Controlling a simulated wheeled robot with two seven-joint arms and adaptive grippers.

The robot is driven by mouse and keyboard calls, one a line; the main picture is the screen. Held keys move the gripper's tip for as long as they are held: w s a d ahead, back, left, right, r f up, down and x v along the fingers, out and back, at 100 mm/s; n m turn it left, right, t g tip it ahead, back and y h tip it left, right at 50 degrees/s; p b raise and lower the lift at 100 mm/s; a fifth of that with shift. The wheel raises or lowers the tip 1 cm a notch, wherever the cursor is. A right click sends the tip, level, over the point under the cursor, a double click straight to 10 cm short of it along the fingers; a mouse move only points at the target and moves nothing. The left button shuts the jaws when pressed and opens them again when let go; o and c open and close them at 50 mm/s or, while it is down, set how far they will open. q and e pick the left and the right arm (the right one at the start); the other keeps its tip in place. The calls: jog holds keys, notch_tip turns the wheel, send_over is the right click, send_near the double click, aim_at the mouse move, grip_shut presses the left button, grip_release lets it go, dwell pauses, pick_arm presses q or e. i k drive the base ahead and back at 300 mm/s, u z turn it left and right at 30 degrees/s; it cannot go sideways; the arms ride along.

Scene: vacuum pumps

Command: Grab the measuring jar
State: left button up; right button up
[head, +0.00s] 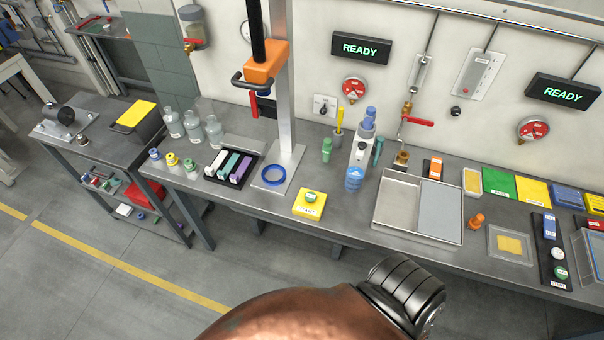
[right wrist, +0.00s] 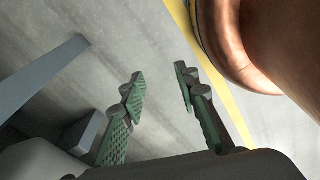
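No vessel is clearly marked as the measuring jar. A small blue, see-through jar (head: 354,179) stands upright on the long bench in the head view, in front of a white and blue device (head: 361,145). Several clear bottles (head: 193,126) stand farther left; I cannot tell which vessel is the measuring jar. My right gripper (right wrist: 160,80) shows in the right wrist view, its two green fingers apart with nothing between them. Grey floor lies behind it. Neither gripper's fingers show in the head view, and no vessel shows in the wrist view.
The long grey bench (head: 290,222) carries a yellow block with a green button (head: 309,204), a blue ring (head: 273,174), a black tray (head: 232,182) and a metal tray (head: 417,237). A vertical post (head: 287,90) with an orange clamp (head: 264,63) rises from it.

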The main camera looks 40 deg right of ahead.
aim_at(356, 171)
jog(key=u, duration=0.2)
jog(key=i, duration=1.45)
jog(key=z, duration=2.7)
